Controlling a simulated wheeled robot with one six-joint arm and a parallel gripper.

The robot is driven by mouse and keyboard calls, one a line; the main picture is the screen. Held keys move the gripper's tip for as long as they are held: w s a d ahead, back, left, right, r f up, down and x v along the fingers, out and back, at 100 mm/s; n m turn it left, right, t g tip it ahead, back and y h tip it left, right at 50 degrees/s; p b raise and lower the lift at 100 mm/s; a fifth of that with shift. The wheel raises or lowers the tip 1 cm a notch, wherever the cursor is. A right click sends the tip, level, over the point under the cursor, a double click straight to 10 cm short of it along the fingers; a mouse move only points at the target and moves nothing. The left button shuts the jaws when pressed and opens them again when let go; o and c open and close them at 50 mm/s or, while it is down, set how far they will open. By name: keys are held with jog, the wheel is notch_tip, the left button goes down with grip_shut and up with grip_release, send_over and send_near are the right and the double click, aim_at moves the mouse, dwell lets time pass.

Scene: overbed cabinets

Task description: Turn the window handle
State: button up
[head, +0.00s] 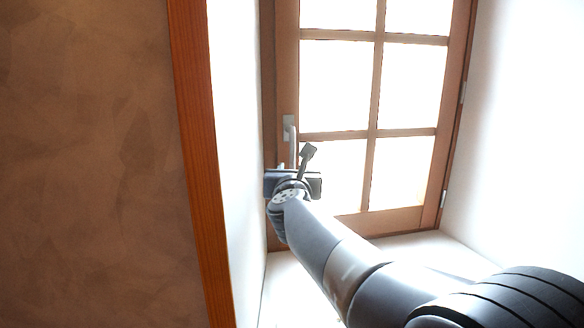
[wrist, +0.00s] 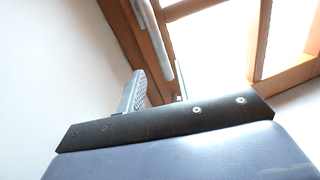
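The window handle (head: 290,140) is a pale grey lever on the left frame of the window, pointing down. My gripper (head: 294,162) is at the lower end of the handle in the head view; whether it touches the handle cannot be told. In the wrist view the handle (wrist: 160,46) runs down from the upper edge, beyond the fingers. My gripper (wrist: 158,82) appears open there, with a ribbed finger on the left and a thin sliver of the other on the right. The gripper's body hides part of the scene below.
The wooden window (head: 375,85) has several panes and appears closed, with hinges on its right side. A white reveal wall (head: 237,130) stands close left of the gripper, edged by a wooden post (head: 192,130). A pale sill (head: 290,285) lies below.

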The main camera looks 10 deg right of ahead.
aim_at(293, 160)
jog(key=shift+s+a, duration=0.25)
jog(key=shift+s, duration=1.05)
jog(key=w, duration=0.3)
jog(key=w+d+p, duration=0.1)
jog(key=w, duration=0.3)
jog(key=w+d, duration=0.1)
jog(key=w, duration=0.2)
jog(key=shift+w+p, duration=0.2)
jog(key=shift+p, duration=0.1)
jog(key=shift+w+d+f, duration=0.1)
jog(key=shift+w+d, duration=0.05)
jog(key=shift+w, duration=0.05)
jog(key=shift+s+n, duration=0.1)
jog(key=shift+n, duration=0.2)
jog(key=shift+d, duration=0.1)
